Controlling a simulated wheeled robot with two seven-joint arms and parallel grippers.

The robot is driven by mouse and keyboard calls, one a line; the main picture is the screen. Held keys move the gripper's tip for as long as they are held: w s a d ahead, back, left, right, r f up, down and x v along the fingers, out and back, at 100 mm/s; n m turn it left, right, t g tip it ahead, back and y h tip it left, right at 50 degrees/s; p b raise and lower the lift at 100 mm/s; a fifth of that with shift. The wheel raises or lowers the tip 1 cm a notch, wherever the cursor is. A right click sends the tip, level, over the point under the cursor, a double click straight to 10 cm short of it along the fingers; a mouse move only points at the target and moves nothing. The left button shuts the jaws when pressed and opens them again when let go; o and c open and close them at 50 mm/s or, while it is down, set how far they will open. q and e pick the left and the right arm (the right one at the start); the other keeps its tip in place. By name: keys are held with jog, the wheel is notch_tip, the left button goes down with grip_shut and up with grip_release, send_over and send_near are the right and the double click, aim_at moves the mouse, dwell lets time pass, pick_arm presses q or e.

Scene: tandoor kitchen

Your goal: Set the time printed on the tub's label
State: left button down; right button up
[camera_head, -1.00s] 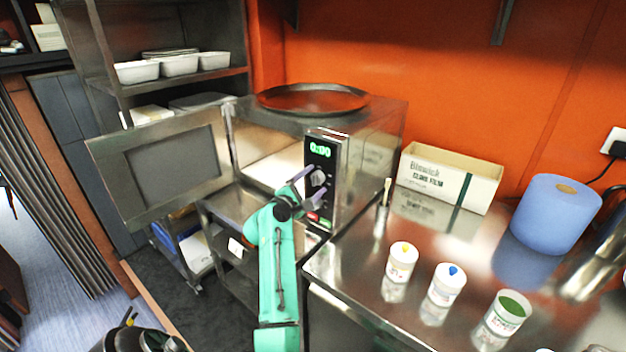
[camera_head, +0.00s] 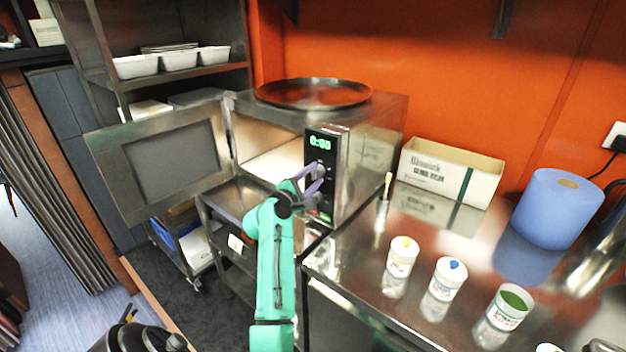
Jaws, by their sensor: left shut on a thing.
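The microwave (camera_head: 371,160) stands on a steel shelf with its door (camera_head: 172,165) swung wide open to the left. Its control panel (camera_head: 324,152) has a green display (camera_head: 319,142) that appears to read 0:00. My left gripper (camera_head: 314,182) is at the panel below the display, shut on a knob that its fingers mostly hide. Three white tubs stand on the counter: one with a yellow mark (camera_head: 402,257), one with a blue mark (camera_head: 446,279) and one with a green top (camera_head: 507,306). Their label print is too small to read. My right gripper is not in view.
A round dark pan (camera_head: 314,93) lies on top of the microwave. A cling film box (camera_head: 450,172) and a blue paper roll (camera_head: 556,209) stand at the back of the steel counter (camera_head: 350,275). A brush-like tool (camera_head: 384,200) stands close to the microwave's right side.

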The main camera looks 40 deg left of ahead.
pick_arm(q)
jog(key=m+b, duration=0.1)
jog(key=m, duration=0.1)
jog(key=m+b, duration=0.2)
jog(key=shift+f, duration=0.4)
jog(key=m+t+h+b, duration=0.1)
jog(key=m+b, duration=0.3)
jog(key=m, duration=0.2)
jog(key=shift+f, duration=0.15)
jog(key=m+h+b, duration=0.1)
jog(key=m+b, duration=0.3)
jog(key=m, duration=0.1)
jog(key=shift+a, duration=0.1)
jog(key=m+b, duration=0.2)
jog(key=m, duration=0.3)
jog(key=shift+a+m+h+b, duration=0.1)
jog(key=shift+m+h+b, duration=0.2)
jog(key=m+b, duration=0.1)
jog(key=m, duration=0.2)
jog(key=shift+a+h, duration=0.1)
jog(key=shift+h, duration=0.2)
jog(key=shift+a+r+m+h+p, duration=0.1)
jog(key=shift+m+h+p, duration=0.1)
jog(key=shift+m, duration=0.95)
jog(key=shift+d+r+m+h+p, duration=0.15)
jog(key=shift+m+p, duration=0.1)
jog(key=shift+m, duration=0.95)
jog(key=shift+a+r+m+h+p, duration=0.1)
jog(key=shift+a+m+h+p, duration=0.1)
jog(key=shift+m, duration=0.95)
